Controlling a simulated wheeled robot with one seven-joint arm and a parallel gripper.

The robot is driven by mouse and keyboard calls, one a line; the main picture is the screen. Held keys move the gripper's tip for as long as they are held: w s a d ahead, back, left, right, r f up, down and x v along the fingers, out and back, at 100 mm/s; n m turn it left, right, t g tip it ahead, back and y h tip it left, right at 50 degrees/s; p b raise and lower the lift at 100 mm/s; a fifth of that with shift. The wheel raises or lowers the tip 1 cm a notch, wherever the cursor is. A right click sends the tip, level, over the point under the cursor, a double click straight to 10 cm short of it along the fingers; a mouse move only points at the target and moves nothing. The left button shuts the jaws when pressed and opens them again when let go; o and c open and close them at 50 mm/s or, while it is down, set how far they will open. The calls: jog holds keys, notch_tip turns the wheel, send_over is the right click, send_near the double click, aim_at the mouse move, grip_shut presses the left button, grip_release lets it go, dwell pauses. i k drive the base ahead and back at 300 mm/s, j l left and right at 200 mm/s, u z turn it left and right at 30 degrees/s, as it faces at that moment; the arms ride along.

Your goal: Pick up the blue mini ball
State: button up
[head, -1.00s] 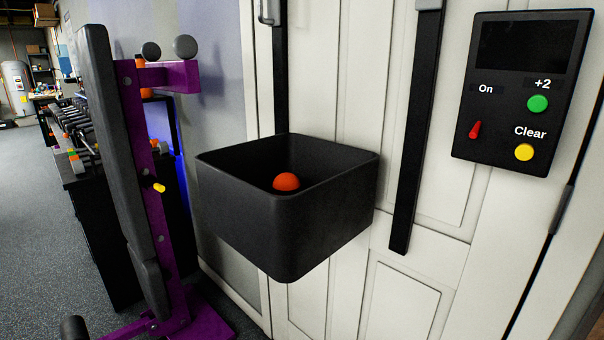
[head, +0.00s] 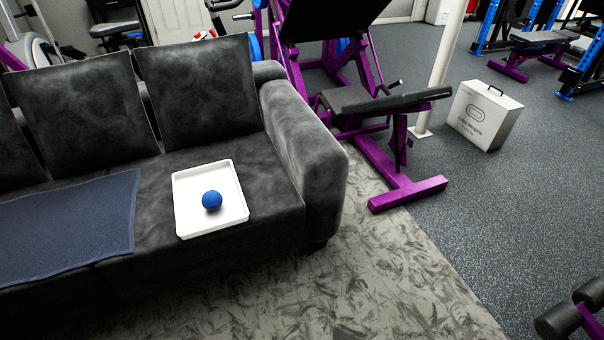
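The blue mini ball (head: 212,200) rests in a shallow white square tray (head: 196,228) in the head view. The tray lies on the seat of a dark grey sofa (head: 265,180), close to its right armrest. The ball sits a little right of and below the tray's middle, with nothing covering it. My gripper does not show in the head view.
A dark blue cloth (head: 65,225) lies on the sofa seat left of the tray. A patterned rug (head: 290,295) covers clear floor in front. Purple gym equipment (head: 408,192) and a white case (head: 485,118) stand to the right.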

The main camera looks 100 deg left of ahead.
aim_at(211, 199)
jog(key=u, duration=3.1)
jog(key=i+j+u, duration=0.15)
jog(key=j+u, duration=0.15)
jog(key=i+j, duration=0.05)
jog(key=j, duration=0.05)
